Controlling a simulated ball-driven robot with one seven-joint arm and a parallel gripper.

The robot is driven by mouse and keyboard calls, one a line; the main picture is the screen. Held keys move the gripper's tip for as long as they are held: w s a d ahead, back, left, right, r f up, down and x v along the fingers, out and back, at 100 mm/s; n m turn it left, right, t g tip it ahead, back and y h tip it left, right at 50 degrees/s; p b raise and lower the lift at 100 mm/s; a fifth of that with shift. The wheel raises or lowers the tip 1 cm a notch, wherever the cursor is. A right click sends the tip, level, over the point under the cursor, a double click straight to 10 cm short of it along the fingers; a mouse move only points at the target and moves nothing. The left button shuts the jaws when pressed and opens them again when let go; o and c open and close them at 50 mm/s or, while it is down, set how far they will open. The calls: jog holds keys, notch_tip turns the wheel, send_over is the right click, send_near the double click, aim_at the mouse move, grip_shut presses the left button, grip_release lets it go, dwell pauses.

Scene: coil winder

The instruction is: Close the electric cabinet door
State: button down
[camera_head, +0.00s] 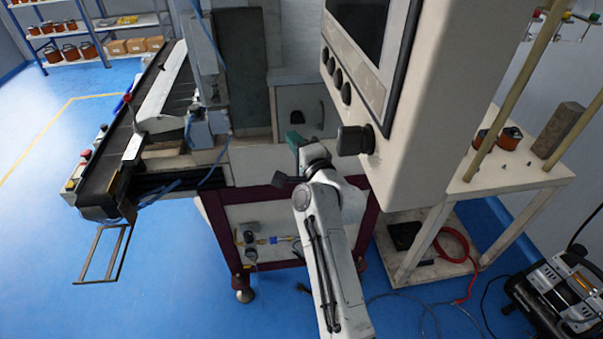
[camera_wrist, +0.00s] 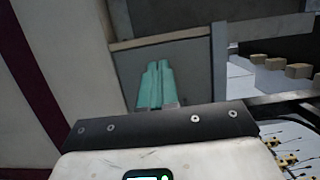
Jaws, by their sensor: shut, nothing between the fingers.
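A grey panel with a dark handle (camera_head: 300,108) is in the middle of the head view, behind the machine's front edge; it looks like the electric cabinet door, but how far it stands open is unclear. My gripper (camera_head: 293,138) is just in front of and below this panel, with teal fingers. In the wrist view my gripper (camera_wrist: 157,66) is shut and empty, its fingers side by side. They point toward a flat grey panel (camera_wrist: 195,65) with a pale top edge. Whether the fingertips touch it cannot be told.
A large control box (camera_head: 435,110) with a screen and knobs hangs close right of my arm. A conveyor (camera_head: 115,150) runs on the left. A white side table (camera_head: 480,180) stands at right. Blue floor (camera_head: 170,285) is clear at lower left.

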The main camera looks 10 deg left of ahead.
jog(key=s+d, duration=0.2)
jog(key=s, duration=0.7)
jog(key=shift+d+f, duration=0.2)
jog(key=shift+d, duration=0.1)
jog(key=s+d+f+n+g+h, duration=0.3)
jog(key=s+d+f, duration=0.45)
jog(key=d, duration=0.35)
jog(key=s+d+f+n+g+h, duration=0.35)
jog(key=s+d+f, duration=0.35)
jog(key=d+f, duration=0.3)
jog(key=s+d+f+n+g+h, duration=0.1)
jog(key=s+d, duration=0.5)
jog(key=s, duration=0.7)
jog(key=s+d+f+n+g+h, duration=0.2)
jog(key=s+d+g, duration=0.4)
jog(key=s, duration=0.7)
jog(key=shift+d+n, duration=0.55)
jog(key=shift+n, duration=0.1)
jog(key=shift+g+h, duration=0.25)
